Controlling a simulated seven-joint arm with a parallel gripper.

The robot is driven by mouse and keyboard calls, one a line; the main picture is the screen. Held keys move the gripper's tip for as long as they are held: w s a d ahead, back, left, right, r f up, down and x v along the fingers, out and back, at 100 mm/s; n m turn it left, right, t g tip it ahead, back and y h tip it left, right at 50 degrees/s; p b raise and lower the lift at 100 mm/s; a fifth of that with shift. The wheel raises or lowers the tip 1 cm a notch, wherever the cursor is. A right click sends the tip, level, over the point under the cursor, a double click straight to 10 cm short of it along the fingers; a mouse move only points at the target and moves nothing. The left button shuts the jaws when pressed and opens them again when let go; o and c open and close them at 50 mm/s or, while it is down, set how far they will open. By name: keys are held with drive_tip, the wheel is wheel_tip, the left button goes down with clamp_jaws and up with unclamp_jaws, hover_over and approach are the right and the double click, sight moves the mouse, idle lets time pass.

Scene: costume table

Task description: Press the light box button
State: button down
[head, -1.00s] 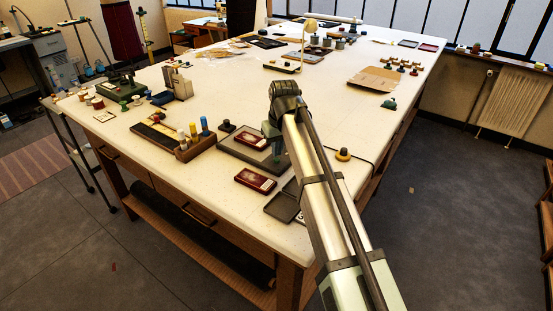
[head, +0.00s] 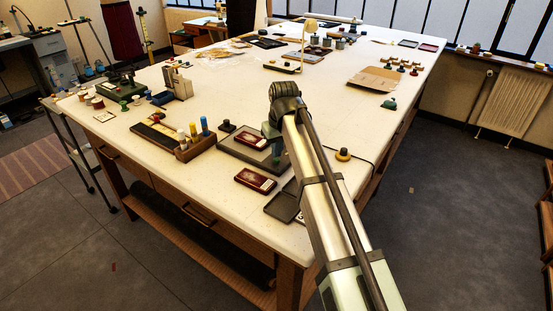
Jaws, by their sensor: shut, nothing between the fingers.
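A flat dark-framed box with a grey top (head: 236,153), which looks like the light box, lies near the table's front edge, left of my arm. A small yellow and black round knob (head: 343,154) stands on the table right of my arm; I cannot tell whether it is the light box button. My gripper (head: 277,158) points down over the right part of the box, with its fingers shut and empty. Whether the tips touch the box is too small to tell. My arm and wrist hide the box's right side.
A red case (head: 255,180) lies in front of the box, and another (head: 250,140) lies at its top. A dark tray (head: 281,207) is partly behind my arm. A wooden holder with bottles (head: 195,147) stands to the left.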

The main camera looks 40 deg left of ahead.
drive_tip(key=shift+f, duration=0.65)
drive_tip(key=shift+r, duration=0.1)
drive_tip(key=shift+w+a+v, duration=0.1)
drive_tip(key=shift+a+v, duration=0.1)
drive_tip(key=shift+v, duration=0.85)
drive_tip(key=shift+w+a+v, duration=0.1)
drive_tip(key=shift+a+v, duration=0.05)
drive_tip(key=shift+v, duration=0.9)
drive_tip(key=shift+w+a+v, duration=0.15)
drive_tip(key=shift+a+v, duration=0.05)
drive_tip(key=shift+v, duration=0.9)
drive_tip(key=shift+r, duration=0.1)
